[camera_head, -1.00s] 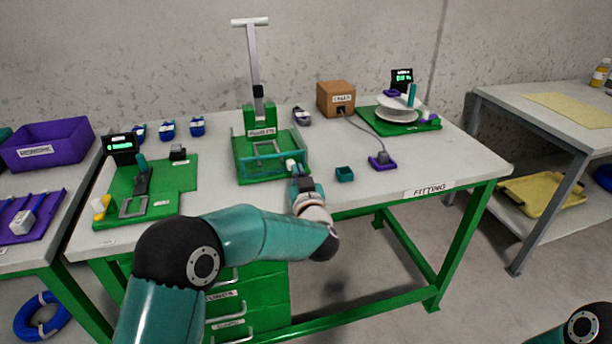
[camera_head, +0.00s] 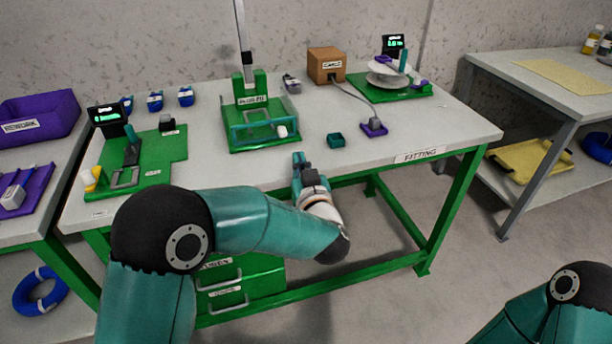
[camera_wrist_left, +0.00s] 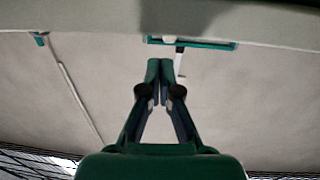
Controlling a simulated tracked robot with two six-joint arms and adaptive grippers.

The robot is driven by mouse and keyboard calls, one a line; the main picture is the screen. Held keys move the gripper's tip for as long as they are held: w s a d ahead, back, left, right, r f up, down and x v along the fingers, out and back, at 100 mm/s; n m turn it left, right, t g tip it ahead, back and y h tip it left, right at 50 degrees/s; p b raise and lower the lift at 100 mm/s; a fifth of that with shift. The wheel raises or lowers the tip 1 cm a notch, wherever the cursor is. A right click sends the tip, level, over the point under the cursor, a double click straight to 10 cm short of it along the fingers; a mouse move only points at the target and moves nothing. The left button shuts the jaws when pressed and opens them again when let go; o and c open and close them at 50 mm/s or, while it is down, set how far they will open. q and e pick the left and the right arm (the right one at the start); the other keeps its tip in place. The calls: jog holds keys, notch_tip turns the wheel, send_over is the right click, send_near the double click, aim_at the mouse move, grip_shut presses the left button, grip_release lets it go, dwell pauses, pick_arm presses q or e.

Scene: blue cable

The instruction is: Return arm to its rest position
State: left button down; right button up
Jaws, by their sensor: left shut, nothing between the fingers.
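My left arm reaches in from the left in the head view, and its gripper (camera_head: 299,162) is at the front edge of the fitting table (camera_head: 395,178). The gripper is apart from the green press fixture (camera_head: 262,147) behind it. In the left wrist view the fingers (camera_wrist_left: 159,66) are together at the tips with nothing between them. Part of my right arm (camera_head: 545,310) shows at the lower right; its gripper is out of frame.
The press fixture has a tall lever (camera_head: 241,45) and a white piece (camera_head: 282,131) at its front. A small green box (camera_head: 335,140), a purple block (camera_head: 374,127) and a brown box (camera_head: 326,65) stand to its right. Green drawers (camera_head: 240,290) are under the table.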

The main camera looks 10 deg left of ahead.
pick_arm(q)
jog(key=v, duration=0.5)
jog(key=s+a+f+m+g+h, duration=0.15)
jog(key=s+f+g+h, duration=0.25)
jog(key=f, duration=1)
jog(key=s+a+f+m+g+h, duration=0.1)
jog(key=s+f+m+g+h, duration=0.2)
jog(key=f, duration=1)
jog(key=s+f+n+g+h, duration=0.25)
jog(key=s+f+g, duration=0.25)
jog(key=s+f, duration=0.6)
jog(key=s+g+h, duration=0.2)
jog(key=s+g, duration=0.2)
jog(key=s, duration=0.8)
notch_tip(320, 180, up, 21)
jog(key=p, duration=2.1)
jog(key=shift+f, duration=0.25)
jog(key=shift+y, duration=0.25)
